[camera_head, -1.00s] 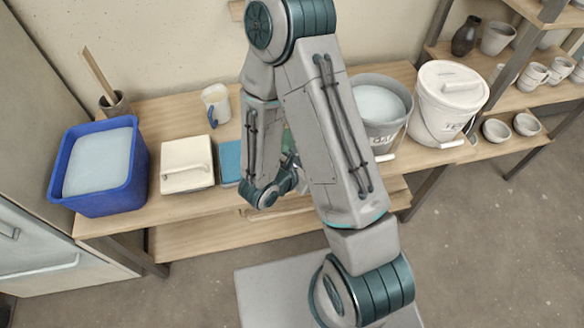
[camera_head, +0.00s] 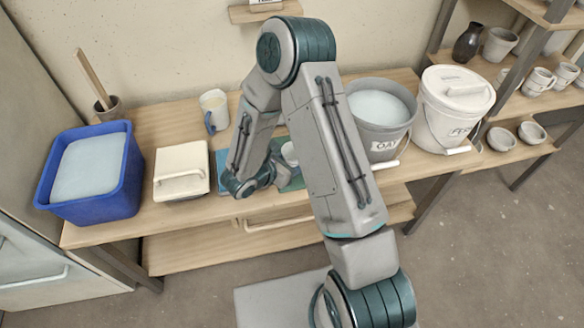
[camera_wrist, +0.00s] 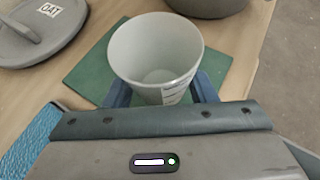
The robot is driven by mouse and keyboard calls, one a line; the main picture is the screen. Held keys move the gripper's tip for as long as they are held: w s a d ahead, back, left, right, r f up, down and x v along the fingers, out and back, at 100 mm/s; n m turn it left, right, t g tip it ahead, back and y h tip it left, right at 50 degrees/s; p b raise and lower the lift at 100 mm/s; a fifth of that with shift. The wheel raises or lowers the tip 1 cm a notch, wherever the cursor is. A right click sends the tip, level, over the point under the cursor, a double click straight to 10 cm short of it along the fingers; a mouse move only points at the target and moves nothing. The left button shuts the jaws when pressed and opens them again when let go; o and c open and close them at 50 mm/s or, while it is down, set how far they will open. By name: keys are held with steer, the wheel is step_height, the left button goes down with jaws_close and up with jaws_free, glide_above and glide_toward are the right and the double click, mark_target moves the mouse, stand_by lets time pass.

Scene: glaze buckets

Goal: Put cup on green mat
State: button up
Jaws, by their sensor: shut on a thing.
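A pale grey-white cup (camera_wrist: 155,52) with a small printed label stands upright between the blue fingers of my gripper (camera_wrist: 160,92) in the wrist view. My gripper is shut on it. The green mat (camera_wrist: 88,72) lies on the bench below and around the cup in that view. Whether the cup's base touches the mat cannot be told. In the head view my arm hides much of the mat (camera_head: 296,184), and the cup (camera_head: 290,153) shows only in part beside my wrist.
A blue mat (camera_head: 228,180) lies left of the green one. A white lidded box (camera_head: 181,160), blue tub (camera_head: 128,175) and pitcher (camera_head: 215,101) are further left. A grey bucket (camera_head: 388,138) and white lidded bucket (camera_head: 450,120) stand right. In the wrist view, a grey lid (camera_wrist: 30,38) lies beyond the mat.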

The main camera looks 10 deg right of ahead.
steer(key=shift+f, duration=1.5)
steer(key=shift+f, duration=0.2)
steer(key=o, duration=1.1)
steer(key=shift+r, duration=0.1)
